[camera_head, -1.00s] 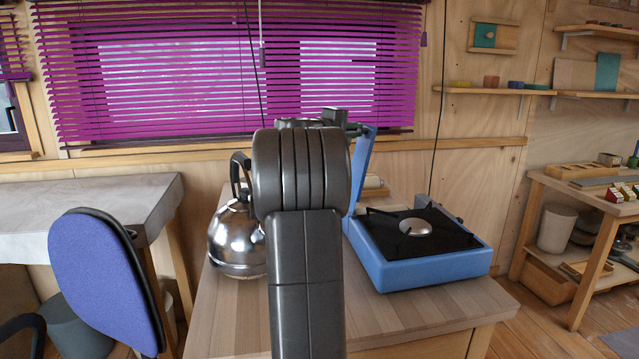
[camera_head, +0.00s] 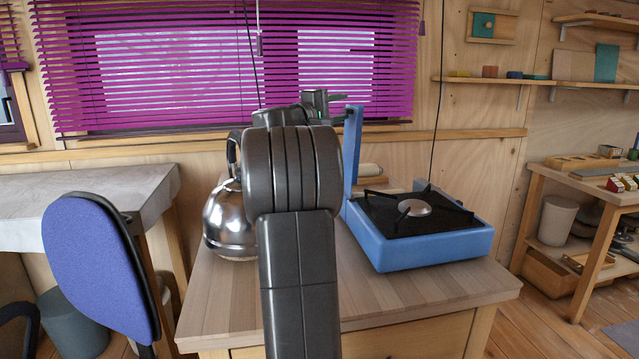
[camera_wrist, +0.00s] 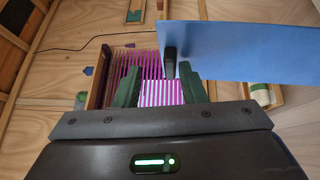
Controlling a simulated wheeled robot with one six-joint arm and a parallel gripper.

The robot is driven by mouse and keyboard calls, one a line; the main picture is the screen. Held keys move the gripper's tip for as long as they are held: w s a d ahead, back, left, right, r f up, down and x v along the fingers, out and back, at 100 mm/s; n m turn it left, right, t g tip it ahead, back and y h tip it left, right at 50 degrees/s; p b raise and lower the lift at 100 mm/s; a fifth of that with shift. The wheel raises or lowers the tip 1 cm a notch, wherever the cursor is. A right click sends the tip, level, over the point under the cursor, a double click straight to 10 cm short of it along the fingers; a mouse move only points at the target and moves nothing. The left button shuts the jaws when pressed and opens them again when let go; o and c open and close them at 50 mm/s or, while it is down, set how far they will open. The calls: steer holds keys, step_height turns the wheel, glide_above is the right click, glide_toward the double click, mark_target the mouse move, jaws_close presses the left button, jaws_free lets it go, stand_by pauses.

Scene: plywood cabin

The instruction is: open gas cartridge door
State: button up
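A blue gas stove (camera_head: 436,246) with a black top and a round burner stands on the right of the wooden table. Its blue door panel (camera_head: 353,150) stands up nearly vertical at the stove's left side. In the wrist view the panel (camera_wrist: 250,52) reaches in from the right, with a black piece (camera_wrist: 170,66) at its near edge. My gripper (camera_wrist: 158,82) has its two green-grey fingers apart, and the black piece shows close to the right finger; I cannot tell if they touch. In the head view my arm hides much of the gripper.
A shiny kettle (camera_head: 229,222) stands left of my arm on the table (camera_head: 222,310). A blue chair (camera_head: 95,265) is at the left. A window with magenta blinds (camera_head: 230,55) is behind. The table front right is clear.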

steer(key=shift+w+a+f, duration=0.15)
steer(key=shift+f, duration=0.3)
steer(key=shift+w+a+f, duration=0.1)
steer(key=shift+a+f, duration=0.05)
steer(key=shift+f, duration=0.3)
steer(key=b+v, duration=0.3)
steer(key=v, duration=0.4)
steer(key=shift+r, duration=0.1)
steer(key=p+x, duration=0.3)
steer(key=x, duration=0.4)
steer(key=shift+w, duration=0.25)
